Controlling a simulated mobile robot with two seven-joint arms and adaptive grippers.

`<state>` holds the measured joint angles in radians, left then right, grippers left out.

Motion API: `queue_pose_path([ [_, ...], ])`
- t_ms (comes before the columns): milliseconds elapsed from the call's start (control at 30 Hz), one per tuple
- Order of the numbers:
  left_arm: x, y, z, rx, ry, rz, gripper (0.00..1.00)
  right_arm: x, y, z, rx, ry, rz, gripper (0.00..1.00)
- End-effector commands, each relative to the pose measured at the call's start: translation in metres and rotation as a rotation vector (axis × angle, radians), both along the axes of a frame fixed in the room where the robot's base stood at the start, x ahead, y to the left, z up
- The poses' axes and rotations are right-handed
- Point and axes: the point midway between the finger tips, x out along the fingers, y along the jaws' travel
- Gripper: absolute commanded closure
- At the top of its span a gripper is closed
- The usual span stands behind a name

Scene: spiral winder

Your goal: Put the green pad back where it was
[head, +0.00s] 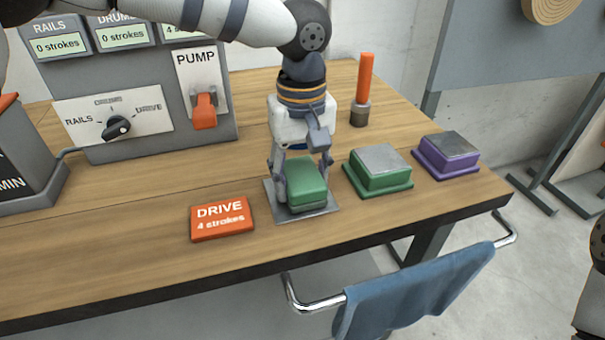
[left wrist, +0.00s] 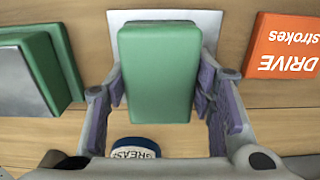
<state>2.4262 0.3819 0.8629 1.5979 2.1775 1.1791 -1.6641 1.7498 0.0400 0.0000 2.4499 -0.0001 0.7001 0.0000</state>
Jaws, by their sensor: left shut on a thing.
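The green pad (head: 306,184) is a rounded block at the front middle of the table. My left gripper (head: 303,176) points down over it and is shut on it, with a finger on each side. In the left wrist view the green pad (left wrist: 160,75) sits between the fingers. Under it is a flat grey plate (head: 272,199), which shows past the pad's edges. I cannot tell whether the pad touches the plate or is just above it. My right gripper is not in view.
Right of the plate stand a green block (head: 378,172) and a purple block (head: 446,155), both grey-topped. An orange DRIVE card (head: 221,218) lies left. A grease tub (left wrist: 135,147) is behind the pad.

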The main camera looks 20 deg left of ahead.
Motion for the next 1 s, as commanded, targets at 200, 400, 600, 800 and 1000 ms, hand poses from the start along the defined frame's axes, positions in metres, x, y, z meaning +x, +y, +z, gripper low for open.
queue_pose_path([
  [200, 0.000, 0.000, 0.001, -0.001, -0.003, 0.000, 0.77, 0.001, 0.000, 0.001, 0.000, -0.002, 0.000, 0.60],
  [400, 0.000, 0.000, -0.002, -0.001, -0.002, 0.000, 0.35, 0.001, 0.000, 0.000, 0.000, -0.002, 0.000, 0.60],
  [600, 0.000, -0.001, -0.002, -0.001, -0.002, 0.000, 0.31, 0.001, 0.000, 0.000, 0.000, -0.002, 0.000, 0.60],
  [800, 0.000, -0.001, 0.006, -0.002, -0.005, 0.000, 0.31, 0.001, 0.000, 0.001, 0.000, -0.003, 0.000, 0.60],
  [1000, 0.001, -0.001, 0.058, -0.004, -0.009, 0.002, 0.31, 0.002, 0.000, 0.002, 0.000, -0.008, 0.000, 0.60],
])
